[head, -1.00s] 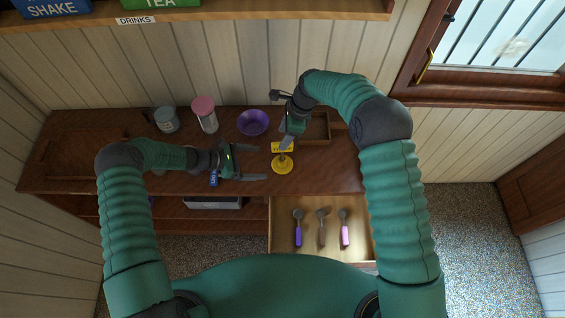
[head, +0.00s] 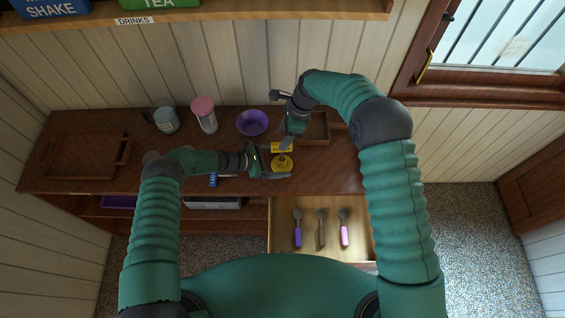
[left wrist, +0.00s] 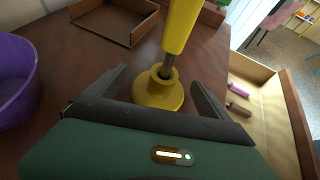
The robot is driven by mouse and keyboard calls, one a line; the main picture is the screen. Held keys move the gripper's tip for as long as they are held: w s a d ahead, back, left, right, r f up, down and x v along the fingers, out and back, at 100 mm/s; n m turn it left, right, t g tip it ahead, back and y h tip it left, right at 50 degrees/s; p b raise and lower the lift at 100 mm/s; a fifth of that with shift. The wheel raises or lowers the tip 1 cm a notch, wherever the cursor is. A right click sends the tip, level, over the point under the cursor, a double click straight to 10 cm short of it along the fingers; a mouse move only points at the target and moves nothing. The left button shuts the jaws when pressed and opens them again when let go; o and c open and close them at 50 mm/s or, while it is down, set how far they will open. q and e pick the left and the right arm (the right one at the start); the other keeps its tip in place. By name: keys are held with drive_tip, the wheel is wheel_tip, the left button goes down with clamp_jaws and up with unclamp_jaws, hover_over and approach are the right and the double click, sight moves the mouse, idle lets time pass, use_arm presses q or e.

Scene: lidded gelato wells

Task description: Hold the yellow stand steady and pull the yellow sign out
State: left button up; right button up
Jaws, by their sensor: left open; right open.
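The yellow stand (head: 283,162) is a round base on the wooden counter, and the yellow sign (head: 282,147) rises above it. In the left wrist view the stand (left wrist: 158,92) shows a collar with a grey post in it, and the sign (left wrist: 183,25) sits on top of that post. My left gripper (head: 283,161) is open, with one finger on each side of the stand; I see no clear contact. My right gripper (head: 287,140) is open above the counter at the sign's upper edge; its fingers are partly hidden.
A purple bowl (head: 253,122), a pink-lidded jar (head: 204,115) and a grey mug (head: 166,120) stand at the back. A wooden tray (head: 315,128) lies right of the sign. An open drawer (head: 283,245) with several scoops juts out in front. The counter's left part holds another tray (head: 85,172).

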use_arm(q)
drive_tip(key=shift+c, duration=0.3)
drive_tip(key=c, duration=1.4)
drive_tip(key=shift+s, duration=0.1)
drive_tip(key=shift+c, duration=0.4)
drive_tip(key=shift+s+f, duration=0.15)
drive_tip(key=shift+f, duration=0.1)
drive_tip(key=o, duration=0.9)
drive_tip(key=c, duration=0.9)
